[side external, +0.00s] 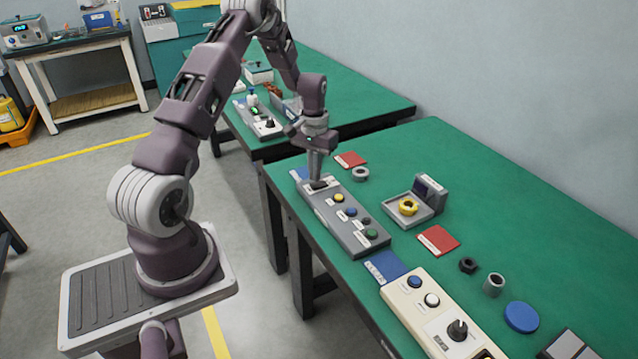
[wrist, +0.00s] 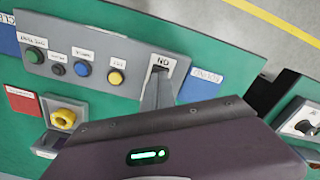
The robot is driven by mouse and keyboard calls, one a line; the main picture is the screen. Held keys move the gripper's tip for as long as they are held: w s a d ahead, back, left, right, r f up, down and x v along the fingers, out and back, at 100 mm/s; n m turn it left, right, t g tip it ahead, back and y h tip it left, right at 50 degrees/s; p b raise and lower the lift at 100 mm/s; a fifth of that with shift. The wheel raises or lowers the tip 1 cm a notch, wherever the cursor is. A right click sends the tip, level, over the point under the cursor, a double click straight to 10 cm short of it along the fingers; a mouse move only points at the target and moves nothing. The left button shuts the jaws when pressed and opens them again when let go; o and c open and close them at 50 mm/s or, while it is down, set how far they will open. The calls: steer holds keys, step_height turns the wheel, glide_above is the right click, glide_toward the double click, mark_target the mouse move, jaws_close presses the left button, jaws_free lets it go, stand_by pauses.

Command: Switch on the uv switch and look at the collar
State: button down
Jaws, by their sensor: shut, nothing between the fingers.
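The grey control panel (side external: 343,215) lies on the green bench, with a row of coloured buttons and a switch at its far end. My gripper (side external: 317,181) is shut and points down at this switch end. In the wrist view my gripper (wrist: 158,88) touches or nearly touches the switch area, beside a small white label (wrist: 161,64) that seems to read ON. The fingers partly hide the switch, so its position cannot be told. A yellow ring, apparently the collar (side external: 408,206), sits in a grey tray fixture (side external: 422,217); it also shows in the wrist view (wrist: 64,118).
A dark-faced grey block (side external: 430,193) stands behind the collar. A cream panel (side external: 436,314) with a black knob lies nearer. Red mats (side external: 438,240), a blue mat (side external: 386,265), a nut (side external: 468,265), a grey cylinder (side external: 494,285) and a blue disc (side external: 521,317) lie around.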

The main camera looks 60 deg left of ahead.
mark_target(316, 185)
steer(key=shift+f, duration=0.9)
stand_by(0.3)
steer(key=shift+r, duration=3.5)
steer(key=s+d+r+m+t, duration=0.1)
steer(key=s+d+r+m, duration=0.15)
steer(key=d+r, duration=0.7)
steer(key=s+d+r+m+t, duration=0.1)
steer(key=s+d+r+t, duration=0.15)
steer(key=d+r, duration=0.65)
steer(key=s+d+r+m+t, duration=0.1)
steer(key=s+d+r, duration=0.1)
steer(key=s+d, duration=0.3)
steer(key=s+d+r+m+t, duration=0.1)
steer(key=s+d, duration=0.3)
steer(key=s, duration=0.8)
steer(key=shift+s+d+r, duration=0.3)
steer(key=shift+d+r, duration=0.05)
steer(key=shift+r, duration=0.1)
